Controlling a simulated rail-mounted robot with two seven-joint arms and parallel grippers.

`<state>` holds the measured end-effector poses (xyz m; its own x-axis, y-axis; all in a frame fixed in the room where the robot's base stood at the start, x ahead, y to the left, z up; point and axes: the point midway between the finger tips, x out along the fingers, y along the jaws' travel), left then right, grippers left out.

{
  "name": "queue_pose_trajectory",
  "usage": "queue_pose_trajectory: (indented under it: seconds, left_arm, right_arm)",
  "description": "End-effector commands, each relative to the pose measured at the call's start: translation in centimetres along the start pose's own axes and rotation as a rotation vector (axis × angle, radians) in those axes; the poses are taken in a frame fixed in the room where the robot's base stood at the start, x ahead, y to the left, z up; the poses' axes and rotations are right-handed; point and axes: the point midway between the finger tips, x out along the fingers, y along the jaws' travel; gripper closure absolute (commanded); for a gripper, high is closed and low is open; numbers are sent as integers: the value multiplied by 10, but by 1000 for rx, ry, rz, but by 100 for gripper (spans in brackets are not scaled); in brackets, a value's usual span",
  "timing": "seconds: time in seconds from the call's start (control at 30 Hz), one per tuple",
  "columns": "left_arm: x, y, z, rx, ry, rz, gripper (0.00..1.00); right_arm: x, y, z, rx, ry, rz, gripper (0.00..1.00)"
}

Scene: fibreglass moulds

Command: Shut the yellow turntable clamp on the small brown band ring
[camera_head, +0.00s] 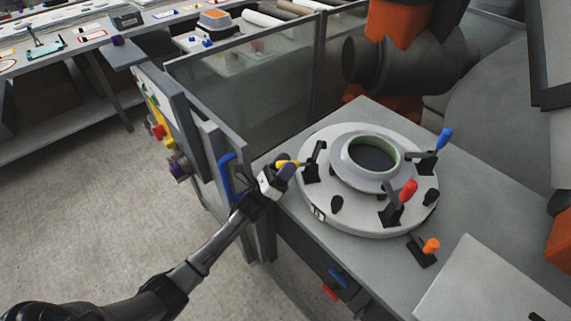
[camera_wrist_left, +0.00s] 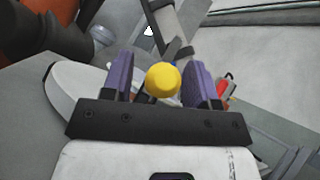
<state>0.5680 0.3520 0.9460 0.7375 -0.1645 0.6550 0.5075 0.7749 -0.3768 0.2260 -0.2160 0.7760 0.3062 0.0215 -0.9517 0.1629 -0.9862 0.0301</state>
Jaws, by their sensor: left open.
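The yellow clamp handle (camera_head: 287,163) leans outward from the left edge of the round turntable (camera_head: 322,213). Its black clamp body (camera_head: 313,165) stands on the turntable with its arm raised, apart from the ring. The ring (camera_head: 345,165) sits at the turntable's middle; it looks grey with a pale green rim around a dark centre, not clearly brown. My left gripper (camera_head: 284,175) is open at the yellow handle. In the left wrist view the handle's round yellow end (camera_wrist_left: 163,80) lies between the two purple fingers (camera_wrist_left: 161,82), with gaps visible on both sides. My right gripper is out of view.
Clamps with a blue handle (camera_head: 444,138) and a red handle (camera_head: 408,190) stand around the ring. An orange-handled clamp (camera_head: 431,245) is on the table (camera_head: 290,205) in front. A panel with a blue bar handle (camera_head: 225,176) stands close left of my gripper.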

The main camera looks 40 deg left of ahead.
Motion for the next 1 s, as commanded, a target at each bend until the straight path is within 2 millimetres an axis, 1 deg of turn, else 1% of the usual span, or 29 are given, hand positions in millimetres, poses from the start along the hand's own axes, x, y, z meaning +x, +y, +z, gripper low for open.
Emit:
queue_pose_trajectory:
  seconds: [0.17,0.7,1.0]
  left_arm:
    - [0,0,0,0,0,0,47]
    - [0,0,0,0,0,0,99]
    - [1,-1,0,1,6,0,100]
  right_arm:
    - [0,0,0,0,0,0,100]
    - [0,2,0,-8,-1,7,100]
    - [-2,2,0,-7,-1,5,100]
